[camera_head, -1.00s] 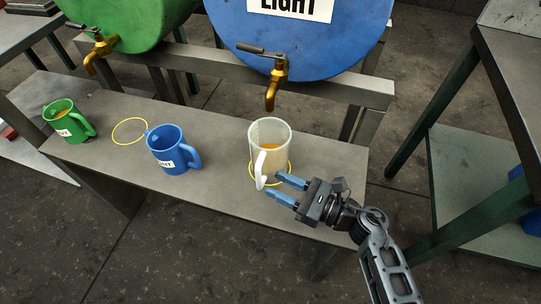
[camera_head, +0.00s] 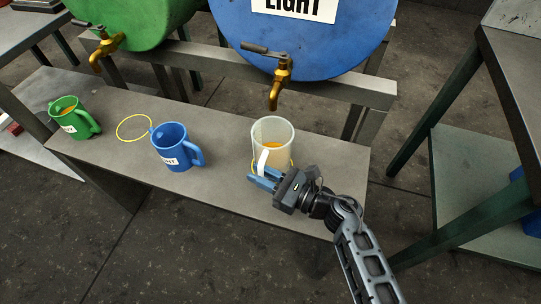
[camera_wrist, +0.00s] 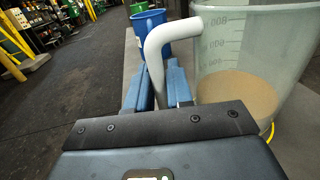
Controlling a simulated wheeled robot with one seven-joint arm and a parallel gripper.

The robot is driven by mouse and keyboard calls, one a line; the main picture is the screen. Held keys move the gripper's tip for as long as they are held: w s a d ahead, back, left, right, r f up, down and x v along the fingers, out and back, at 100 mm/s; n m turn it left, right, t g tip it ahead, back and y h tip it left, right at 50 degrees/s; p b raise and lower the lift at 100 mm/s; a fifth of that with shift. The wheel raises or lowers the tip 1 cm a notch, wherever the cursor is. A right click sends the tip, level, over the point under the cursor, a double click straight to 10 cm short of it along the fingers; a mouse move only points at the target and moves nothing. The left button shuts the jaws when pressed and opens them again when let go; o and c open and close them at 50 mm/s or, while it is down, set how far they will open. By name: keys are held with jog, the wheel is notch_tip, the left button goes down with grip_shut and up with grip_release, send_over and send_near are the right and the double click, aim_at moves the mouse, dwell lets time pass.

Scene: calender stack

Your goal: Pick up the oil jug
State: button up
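The clear oil jug (camera_head: 273,140) stands upright on the grey bench (camera_head: 225,190), under the blue drum's brass tap. It holds some amber liquid, and a yellow ring on the bench shows around its base. Its white handle faces my gripper (camera_head: 264,178). In the wrist view the handle (camera_wrist: 157,60) passes down between the two blue fingers of my gripper (camera_wrist: 160,85), which sit close against it on both sides. The jug's graduated wall (camera_wrist: 245,60) is to the right of the fingers. The handle's lower end is hidden by my gripper.
A blue jug (camera_head: 172,150) and a green jug (camera_head: 68,120) stand further left on the bench. An empty yellow ring (camera_head: 134,127) lies between them. The brass tap (camera_head: 279,80) of the blue drum (camera_head: 300,45) hangs above the oil jug. A metal table (camera_head: 510,60) stands at right.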

grip_shut()
jog(key=shift+r, duration=0.15)
dwell(0.4)
